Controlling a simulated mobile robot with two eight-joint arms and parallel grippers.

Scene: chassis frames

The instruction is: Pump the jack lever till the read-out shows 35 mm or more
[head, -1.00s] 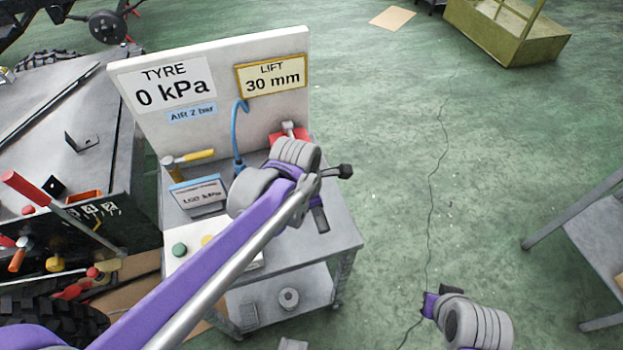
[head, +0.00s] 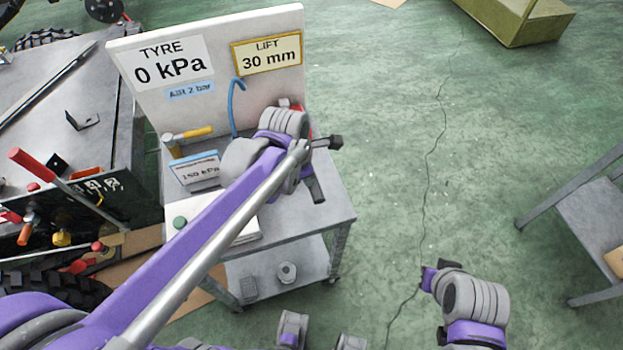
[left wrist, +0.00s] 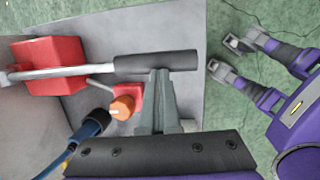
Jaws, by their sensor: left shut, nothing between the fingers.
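The jack is a red block (left wrist: 48,66) on the cart top in the left wrist view. Its pale lever ends in a dark grip (left wrist: 155,64). My left gripper (left wrist: 158,76) is shut and empty, its fingertips right at the grip's side; I cannot tell whether they touch. In the head view my left wrist hides most of the jack; a dark piece (head: 316,190) below the wrist looks like the grip. The yellow-framed read-out (head: 267,54) shows LIFT 30 mm.
The cart (head: 315,232) carries a backboard (head: 222,30), a yellow-handled hammer (head: 190,134), a 150 kPa card (head: 196,170) and a blue hose (head: 236,100). In the left wrist view an orange knob (left wrist: 122,107) is near the fingers. Open green floor lies to the right.

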